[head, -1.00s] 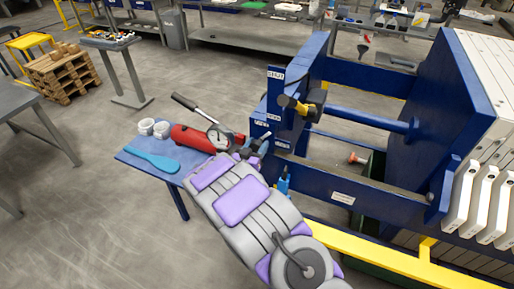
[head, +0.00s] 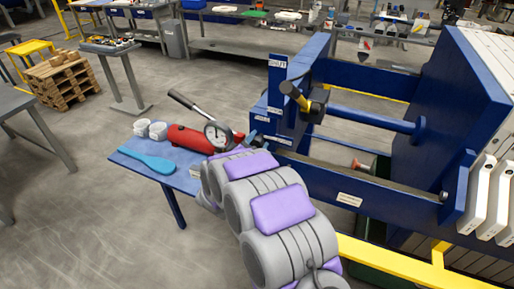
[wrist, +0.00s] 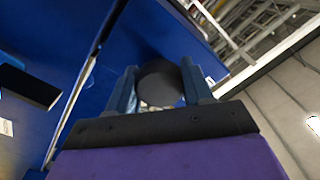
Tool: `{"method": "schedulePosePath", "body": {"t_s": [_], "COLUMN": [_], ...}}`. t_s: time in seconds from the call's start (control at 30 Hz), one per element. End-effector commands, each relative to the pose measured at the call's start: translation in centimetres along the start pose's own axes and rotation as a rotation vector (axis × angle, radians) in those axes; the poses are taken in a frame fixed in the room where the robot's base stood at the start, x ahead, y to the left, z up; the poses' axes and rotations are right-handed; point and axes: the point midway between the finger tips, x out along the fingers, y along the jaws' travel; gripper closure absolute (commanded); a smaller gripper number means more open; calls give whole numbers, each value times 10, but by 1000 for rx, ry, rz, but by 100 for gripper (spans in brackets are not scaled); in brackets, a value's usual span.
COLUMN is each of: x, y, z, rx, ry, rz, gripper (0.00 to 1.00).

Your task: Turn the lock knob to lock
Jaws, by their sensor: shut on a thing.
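In the wrist view my gripper (wrist: 159,74) has its two blue-grey fingers on either side of a dark round knob (wrist: 161,84). The fingers are shut on it. This appears to be the lock knob; its marking and turn angle cannot be read. In the head view my arm hides the knob and most of my gripper, beside the blue press frame (head: 385,189).
A blue side table (head: 184,182) holds a red hand pump (head: 190,138) with a gauge (head: 217,133), white cups (head: 157,130) and a light-blue paddle (head: 150,162). A yellow rail (head: 390,262) runs at lower right.

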Motion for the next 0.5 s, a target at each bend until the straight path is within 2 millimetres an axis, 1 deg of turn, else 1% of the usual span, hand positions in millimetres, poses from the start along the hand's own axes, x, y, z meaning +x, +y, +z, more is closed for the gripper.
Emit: {"method": "schedulePosePath", "body": {"t_s": [0.03,0.2,0.5], "x": [-1,-1,-1], "y": [1,1,1], "z": [3,2,2], "rx": [20,70,94], "ry": [-4,-4,-5], "rz": [0,2,1], "gripper": [80,80,80]}}
